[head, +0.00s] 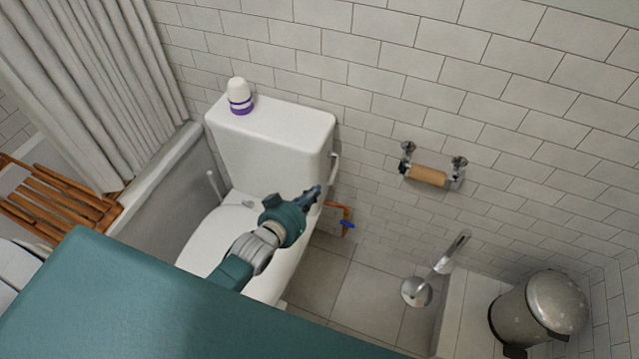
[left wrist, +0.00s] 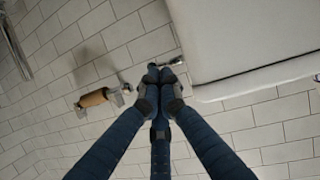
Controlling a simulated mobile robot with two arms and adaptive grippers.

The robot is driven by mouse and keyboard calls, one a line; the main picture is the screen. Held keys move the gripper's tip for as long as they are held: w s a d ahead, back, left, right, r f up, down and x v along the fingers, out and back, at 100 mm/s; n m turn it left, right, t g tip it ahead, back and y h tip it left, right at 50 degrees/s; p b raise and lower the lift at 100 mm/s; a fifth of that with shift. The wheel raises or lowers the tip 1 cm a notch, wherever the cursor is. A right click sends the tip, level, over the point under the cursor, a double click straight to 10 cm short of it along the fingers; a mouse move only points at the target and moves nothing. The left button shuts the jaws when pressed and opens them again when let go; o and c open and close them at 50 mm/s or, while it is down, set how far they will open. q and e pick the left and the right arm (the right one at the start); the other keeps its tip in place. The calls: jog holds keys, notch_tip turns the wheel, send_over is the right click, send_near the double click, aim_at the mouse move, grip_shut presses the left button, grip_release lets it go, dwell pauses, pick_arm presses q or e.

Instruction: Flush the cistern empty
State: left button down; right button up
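The white cistern (head: 268,145) stands against the tiled wall behind the toilet bowl. A small flush lever (head: 334,168) sits on its right side, near the top. My left gripper (head: 316,191) is just below and in front of the lever, near the cistern's right edge. In the left wrist view the cistern (left wrist: 250,40) fills the upper right. There the gripper's fingertips (left wrist: 159,73) are together and look shut, with a shiny piece of the lever (left wrist: 176,60) right beside them. I cannot tell whether they touch it. My right gripper is not in view.
A white and purple bottle (head: 239,96) stands on the cistern lid. A paper roll holder (head: 428,175) is on the wall to the right. A copper pipe with a blue valve (head: 347,225) is below. A brush stand (head: 417,292) and metal bin (head: 540,308) stand at right.

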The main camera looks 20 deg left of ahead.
pick_arm(q)
jog(key=shift+s+f+v, duration=0.1)
jog(key=shift+f+v, duration=0.05)
jog(key=shift+v, duration=0.8)
jog(key=shift+s+f+v, duration=0.1)
jog(key=shift+f+v, duration=0.1)
jog(key=shift+v, duration=0.75)
jog(key=shift+f+v, duration=0.15)
jog(key=shift+v, duration=0.8)
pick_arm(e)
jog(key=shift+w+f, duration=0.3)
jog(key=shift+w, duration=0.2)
